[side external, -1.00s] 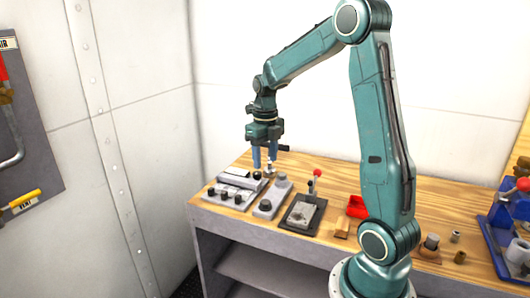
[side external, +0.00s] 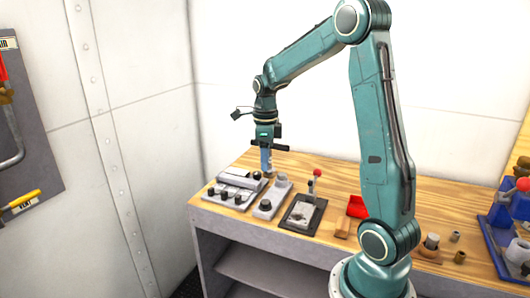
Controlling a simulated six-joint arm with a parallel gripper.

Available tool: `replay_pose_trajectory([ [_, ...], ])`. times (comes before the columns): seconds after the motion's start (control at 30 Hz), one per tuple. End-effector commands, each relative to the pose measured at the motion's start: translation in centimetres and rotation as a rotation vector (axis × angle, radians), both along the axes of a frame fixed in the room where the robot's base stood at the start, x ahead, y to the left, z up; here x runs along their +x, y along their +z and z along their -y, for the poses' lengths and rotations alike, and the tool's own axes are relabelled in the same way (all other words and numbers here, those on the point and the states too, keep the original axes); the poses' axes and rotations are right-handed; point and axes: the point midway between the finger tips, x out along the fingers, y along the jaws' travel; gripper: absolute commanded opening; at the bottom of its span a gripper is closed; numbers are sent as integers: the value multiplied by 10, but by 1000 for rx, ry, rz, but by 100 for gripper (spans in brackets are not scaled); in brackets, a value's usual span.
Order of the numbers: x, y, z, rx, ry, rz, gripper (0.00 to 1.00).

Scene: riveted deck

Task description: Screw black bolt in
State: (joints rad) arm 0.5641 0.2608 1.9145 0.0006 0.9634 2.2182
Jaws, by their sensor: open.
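My gripper (side external: 267,170) points straight down over the back of the fixtures at the left of the bench. Its blue fingers are seen edge-on, one in front of the other; it is open. A low grey block (side external: 230,202) at the left carries several small black bolt-like heads (side external: 238,199). Another black piece (side external: 257,175) shows at its back, just left of the fingertips. A second grey block (side external: 280,190) has a black round head (side external: 265,205) at its front end. I cannot tell which piece is the black bolt, or whether the fingers surround anything.
A dark plate fixture (side external: 302,214) with a red-knobbed lever (side external: 317,173) stands to the right. Bare wood (side external: 315,166) lies behind the fixtures.

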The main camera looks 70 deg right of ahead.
Motion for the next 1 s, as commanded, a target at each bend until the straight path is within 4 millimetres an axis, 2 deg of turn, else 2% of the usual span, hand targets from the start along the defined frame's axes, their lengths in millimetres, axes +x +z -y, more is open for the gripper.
replay_pose_trajectory([
  [1.0, 0, -2, 0, -1, 1434, -3, 50],
])
